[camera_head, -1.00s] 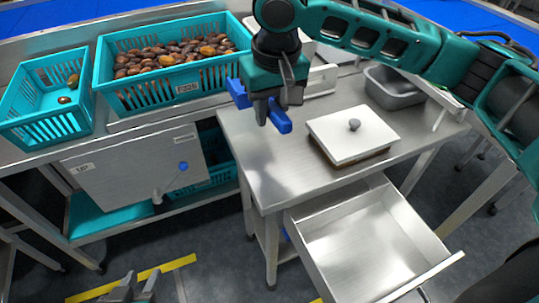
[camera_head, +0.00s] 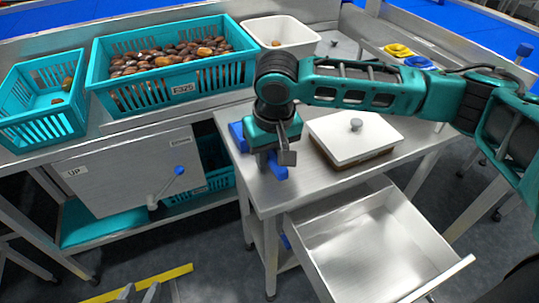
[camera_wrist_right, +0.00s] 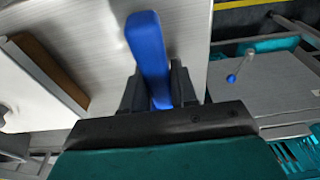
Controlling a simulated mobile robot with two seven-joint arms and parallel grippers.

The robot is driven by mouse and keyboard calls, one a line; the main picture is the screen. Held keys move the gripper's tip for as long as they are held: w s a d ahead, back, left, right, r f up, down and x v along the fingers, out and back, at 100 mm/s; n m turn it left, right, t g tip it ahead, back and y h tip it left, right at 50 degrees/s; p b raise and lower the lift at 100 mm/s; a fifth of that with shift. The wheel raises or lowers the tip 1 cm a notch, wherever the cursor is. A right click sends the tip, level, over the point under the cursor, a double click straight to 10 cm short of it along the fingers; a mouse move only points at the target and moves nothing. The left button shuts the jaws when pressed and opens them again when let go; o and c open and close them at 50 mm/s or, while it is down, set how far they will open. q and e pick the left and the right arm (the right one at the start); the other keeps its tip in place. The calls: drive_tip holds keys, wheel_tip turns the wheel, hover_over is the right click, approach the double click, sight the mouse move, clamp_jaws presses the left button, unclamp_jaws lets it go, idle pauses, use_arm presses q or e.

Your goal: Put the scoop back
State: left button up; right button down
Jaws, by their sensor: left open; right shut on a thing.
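My right gripper (camera_head: 264,160) is shut on a blue bar-shaped thing (camera_head: 277,170), which I take to be the scoop. It stays low over the left end of the steel table; I cannot tell if it touches. In the right wrist view the blue bar (camera_wrist_right: 148,45) sticks out between the fingers; no bowl of a scoop shows. My left gripper (camera_head: 139,294) is open and empty at the bottom edge, partly cut off. An open, empty steel drawer (camera_head: 370,250) juts from the table's front.
A white-lidded box (camera_head: 354,136) stands on the table (camera_head: 275,197), right of the gripper. A teal crate of dates (camera_head: 210,77), a smaller teal crate (camera_head: 70,122) and a white bin (camera_head: 290,30) stand behind. A blue-knobbed lever (camera_head: 180,170) is on the cabinet at left.

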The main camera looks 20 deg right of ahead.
drive_tip(key=c, duration=0.9)
unclamp_jaws()
drive_tip(key=shift+f, duration=0.1)
drive_tip(key=shift+r, duration=0.3)
drive_tip(key=r+p, duration=0.1)
drive_tip(key=r, duration=0.3)
drive_tip(key=s+r+p, duration=0.1)
drive_tip(key=r, duration=0.2)
drive_tip(key=r+p, duration=0.1)
drive_tip(key=r, duration=0.3)
drive_tip(key=shift+s+r, duration=0.3)
drive_tip(key=shift+s, duration=0.05)
